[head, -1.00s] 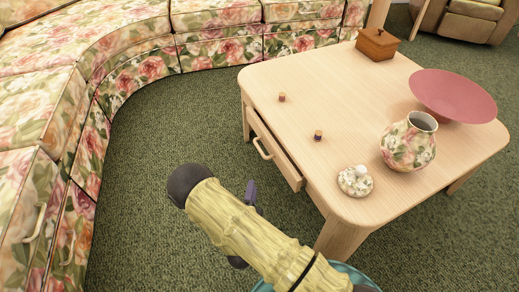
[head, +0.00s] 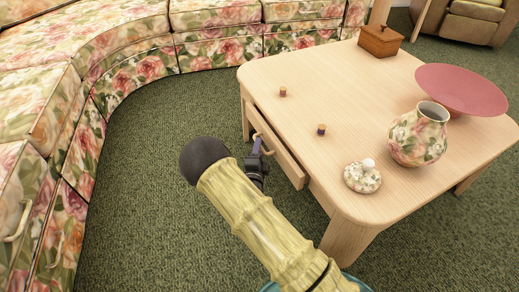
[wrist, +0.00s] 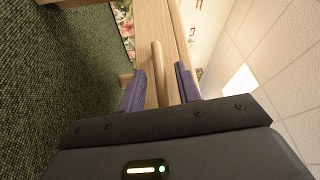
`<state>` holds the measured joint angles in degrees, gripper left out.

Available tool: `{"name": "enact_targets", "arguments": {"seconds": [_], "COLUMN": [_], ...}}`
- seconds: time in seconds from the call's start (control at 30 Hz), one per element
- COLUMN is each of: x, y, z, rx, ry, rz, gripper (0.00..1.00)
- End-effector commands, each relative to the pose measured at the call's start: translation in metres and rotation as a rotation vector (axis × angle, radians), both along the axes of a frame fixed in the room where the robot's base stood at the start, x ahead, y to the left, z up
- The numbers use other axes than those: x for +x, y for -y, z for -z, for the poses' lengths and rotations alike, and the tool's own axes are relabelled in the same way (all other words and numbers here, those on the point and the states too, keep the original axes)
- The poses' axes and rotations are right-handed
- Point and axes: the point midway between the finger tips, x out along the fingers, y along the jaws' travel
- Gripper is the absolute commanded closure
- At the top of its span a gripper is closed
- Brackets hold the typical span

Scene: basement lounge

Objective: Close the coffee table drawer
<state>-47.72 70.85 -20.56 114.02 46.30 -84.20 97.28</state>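The light wooden coffee table (head: 360,110) stands on the right in the head view. Its drawer (head: 286,163) sticks out a little from the left side, with a pale bar handle (head: 267,148) on its front. My gripper (head: 258,147) is at the handle and hides part of it. In the wrist view, my gripper's purple fingers (wrist: 160,78) are apart. The handle (wrist: 159,72) runs between them, in front of the drawer front (wrist: 148,30). I cannot tell whether a finger touches it.
On the tabletop are a floral vase (head: 417,139), a pink bowl (head: 461,90), a wooden box (head: 380,41), a floral lidded dish (head: 362,178) and two small pieces (head: 321,129). A floral sofa (head: 120,60) curves around the left and back. Green carpet (head: 160,120) lies clear between.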

Motion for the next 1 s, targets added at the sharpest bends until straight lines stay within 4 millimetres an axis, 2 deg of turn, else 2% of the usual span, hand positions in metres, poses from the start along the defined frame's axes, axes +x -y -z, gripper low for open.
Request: {"name": "enact_targets", "arguments": {"seconds": [0.1,0.2,0.47,0.63,1.0], "x": [0.013,0.018,0.019,0.019,0.020], "y": [0.001,0.002,0.002,0.002,0.001], "z": [0.001,-0.001,-0.002,-0.002,-0.002], "rx": [0.000,-0.001,-0.001,-0.001,-0.001], "ry": [0.000,0.001,0.000,0.000,-0.001], "rz": [0.000,-0.001,0.000,0.000,-0.007], "gripper": [0.67,0.67,0.67,1.00,1.00]}}
